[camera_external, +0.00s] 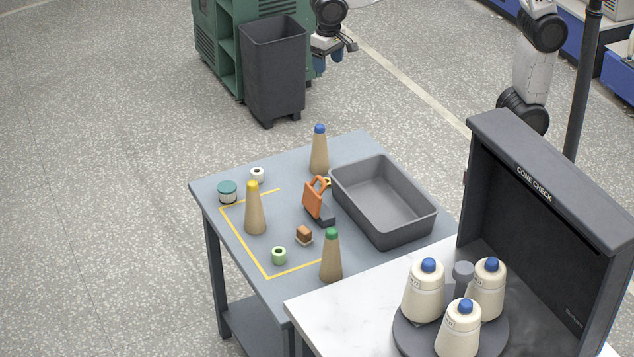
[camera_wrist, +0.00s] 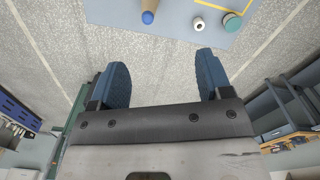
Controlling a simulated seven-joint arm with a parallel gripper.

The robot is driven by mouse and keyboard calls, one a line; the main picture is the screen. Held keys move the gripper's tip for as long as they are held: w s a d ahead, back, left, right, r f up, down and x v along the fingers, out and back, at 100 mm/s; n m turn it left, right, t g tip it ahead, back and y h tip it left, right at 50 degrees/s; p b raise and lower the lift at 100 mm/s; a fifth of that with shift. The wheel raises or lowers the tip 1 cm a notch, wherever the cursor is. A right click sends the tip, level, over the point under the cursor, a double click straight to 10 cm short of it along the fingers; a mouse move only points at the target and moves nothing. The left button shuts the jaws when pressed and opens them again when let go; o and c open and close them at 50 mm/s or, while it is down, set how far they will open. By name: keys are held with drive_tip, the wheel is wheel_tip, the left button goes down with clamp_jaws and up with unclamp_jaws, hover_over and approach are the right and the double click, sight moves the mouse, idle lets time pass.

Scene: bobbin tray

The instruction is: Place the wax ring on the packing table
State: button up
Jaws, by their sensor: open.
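I cannot tell which is the wax ring, nor whether this table is the packing table. The white ring also shows in the wrist view (camera_wrist: 199,23), beyond my fingers. My gripper (camera_external: 330,61) is open and empty, high beyond the table's far edge and apart from everything on it. Its two blue fingers stand wide apart in the wrist view (camera_wrist: 162,58).
Cones (camera_external: 255,212) stand upright around a yellow tape outline. A teal-lidded jar (camera_external: 227,192), an orange-handled tool (camera_external: 314,200), a small brown block (camera_external: 304,235) and an empty grey tray (camera_external: 344,202) share the table. A marble-topped stand (camera_external: 330,312) with wound cones adjoins in front.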

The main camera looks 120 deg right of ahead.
hover_over(326, 178)
drive_tip(key=a, duration=0.1)
drive_tip(key=f, duration=3.4)
drive_tip(key=shift+w+f, duration=0.25)
drive_tip(key=shift+w, duration=0.05)
drive_tip(key=shift+f, duration=1.3)
drive_tip(key=shift+a+f, duration=0.1)
drive_tip(key=shift+f, duration=2.5)
drive_tip(key=c, duration=1)
